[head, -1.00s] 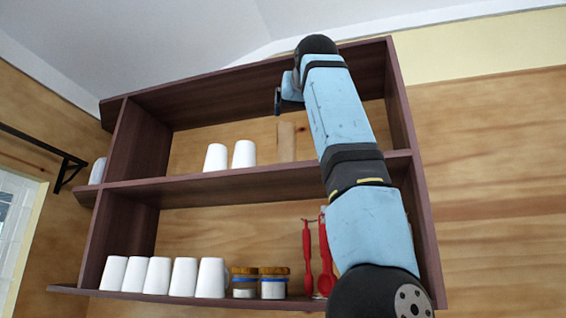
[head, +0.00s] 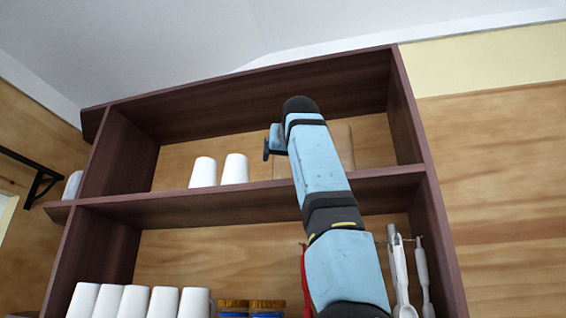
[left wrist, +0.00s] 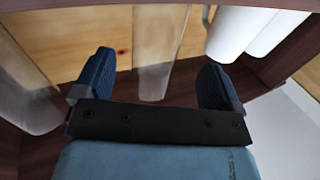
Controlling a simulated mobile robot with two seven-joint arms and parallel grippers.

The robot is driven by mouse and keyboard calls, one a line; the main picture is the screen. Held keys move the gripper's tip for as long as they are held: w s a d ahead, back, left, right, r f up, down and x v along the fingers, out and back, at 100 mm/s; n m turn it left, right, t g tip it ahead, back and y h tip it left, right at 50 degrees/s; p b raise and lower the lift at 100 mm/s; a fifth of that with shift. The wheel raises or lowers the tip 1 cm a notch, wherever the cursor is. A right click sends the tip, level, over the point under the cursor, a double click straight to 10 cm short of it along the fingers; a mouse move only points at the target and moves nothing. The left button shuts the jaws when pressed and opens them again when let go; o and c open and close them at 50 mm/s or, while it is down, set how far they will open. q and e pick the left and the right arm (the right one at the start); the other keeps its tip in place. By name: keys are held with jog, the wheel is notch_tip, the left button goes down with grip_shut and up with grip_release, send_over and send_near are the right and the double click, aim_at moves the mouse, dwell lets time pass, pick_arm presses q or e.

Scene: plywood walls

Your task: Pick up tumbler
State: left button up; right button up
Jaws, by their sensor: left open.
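A clear glass tumbler (left wrist: 158,60) shows in the left wrist view, between the two blue fingers of my left gripper (left wrist: 156,66). Its wall appears apart from both fingers. A second clear tumbler (left wrist: 25,98) shows at the left edge of that view, outside the fingers. In the head view, my left gripper (head: 268,148) is at the upper shelf, to the right of two white cups. A faint clear tumbler (head: 281,168) is below it, and another see-through shape (head: 344,146) shows behind my arm. My left gripper is open and empty.
Two white cups (head: 234,169) stand on the upper shelf board (head: 170,208), left of my gripper. Lower down are several white cups (head: 164,302), lidded jars (head: 267,306) and hanging utensils (head: 400,270). The shelf's right side panel (head: 408,120) stands right of my arm.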

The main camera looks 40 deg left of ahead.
aim_at(284, 162)
pick_arm(q)
jog(key=shift+x, duration=0.9)
jog(key=shift+w+a+p, duration=0.2)
jog(key=shift+p, duration=0.15)
jog(key=p+x, duration=0.2)
jog(key=x, duration=0.2)
jog(key=shift+w+d+f, duration=0.1)
jog(key=shift+w, duration=0.15)
jog(key=shift+a+f, duration=0.1)
jog(key=shift+a, duration=0.15)
jog(key=shift+d, duration=0.15)
jog(key=c, duration=0.3)
jog(key=shift+d, duration=0.1)
jog(key=c, duration=0.7)
jog(key=shift+c, duration=0.7)
pick_arm(e)
notch_tip(284, 162, up, 2)
jog(key=shift+w+m, duration=0.1)
jog(key=shift+m, duration=0.2)
jog(key=shift+r, duration=0.1)
pick_arm(q)
jog(key=shift+s, duration=0.1)
